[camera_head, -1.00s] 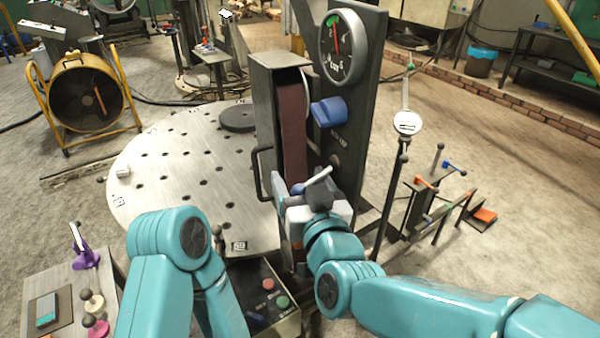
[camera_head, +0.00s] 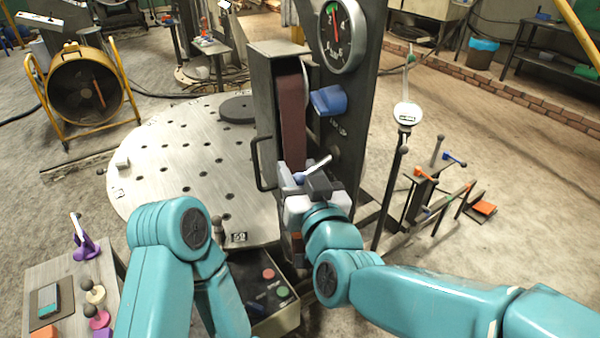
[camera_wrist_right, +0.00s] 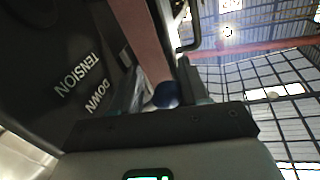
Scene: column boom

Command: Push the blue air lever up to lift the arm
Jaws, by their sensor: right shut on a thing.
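The air lever is a silver handle (camera_head: 317,167) with a blue ball end (camera_head: 299,177), low on the front of the dark belt machine (camera_head: 276,120). My right gripper (camera_head: 305,181) is at the lever, its fingers shut around the blue end. In the right wrist view the blue ball (camera_wrist_right: 166,94) and part of the grey handle (camera_wrist_right: 127,92) show just above my gripper's dark edge; the fingertips are partly hidden. The labels TENSION and DOWN are on the panel beside it. My left arm is bent at the lower left; its gripper does not show.
A thin post with a white dial (camera_head: 407,113) stands right.

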